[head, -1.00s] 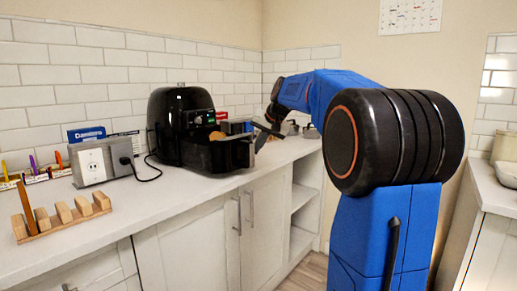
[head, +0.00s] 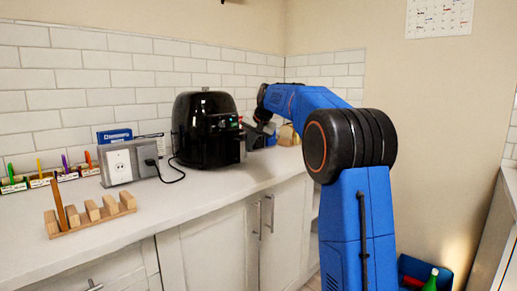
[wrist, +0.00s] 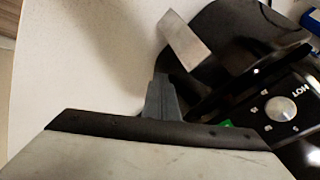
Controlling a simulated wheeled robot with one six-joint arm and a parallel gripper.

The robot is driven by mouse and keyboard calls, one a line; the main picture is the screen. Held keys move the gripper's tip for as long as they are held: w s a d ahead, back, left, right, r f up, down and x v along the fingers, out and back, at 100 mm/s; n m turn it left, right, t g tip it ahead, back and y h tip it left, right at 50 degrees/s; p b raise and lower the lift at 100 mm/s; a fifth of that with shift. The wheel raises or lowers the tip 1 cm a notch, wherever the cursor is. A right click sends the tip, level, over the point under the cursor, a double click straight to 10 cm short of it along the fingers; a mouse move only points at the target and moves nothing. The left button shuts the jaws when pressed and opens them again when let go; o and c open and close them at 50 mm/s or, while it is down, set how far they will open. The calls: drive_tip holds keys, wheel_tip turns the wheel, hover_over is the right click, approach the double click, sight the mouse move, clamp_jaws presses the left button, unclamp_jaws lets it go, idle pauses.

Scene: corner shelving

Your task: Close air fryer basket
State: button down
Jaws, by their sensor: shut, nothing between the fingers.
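The black air fryer (head: 198,130) stands on the counter against the tiled wall in the head view. Its basket front (head: 239,147) sits close against the body, and no open basket top shows; whether it is fully flush I cannot tell. My gripper (head: 257,130) is at the front right of the fryer, partly hidden by my arm. In the wrist view my gripper (wrist: 161,98) is shut and empty. The fryer's control panel (wrist: 285,112) with its silver dial is at the right, and a grey metallic piece (wrist: 185,40) lies just beyond the fingers; contact is unclear.
A grey outlet box (head: 119,162) with a plugged cord is left of the fryer. A wooden rack (head: 90,215) stands near the counter's front. Coloured markers in holders (head: 50,180) are at the far left. The counter (head: 200,195) before the fryer is clear.

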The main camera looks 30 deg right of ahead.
drive_tip(key=shift+w+a, duration=0.3)
drive_tip(key=shift+w, duration=0.5)
drive_tip(key=shift+w+a, duration=0.3)
drive_tip(key=shift+w, duration=0.55)
drive_tip(key=shift+w+a, duration=0.3)
drive_tip(key=shift+w, duration=0.5)
drive_tip(key=shift+r, duration=0.1)
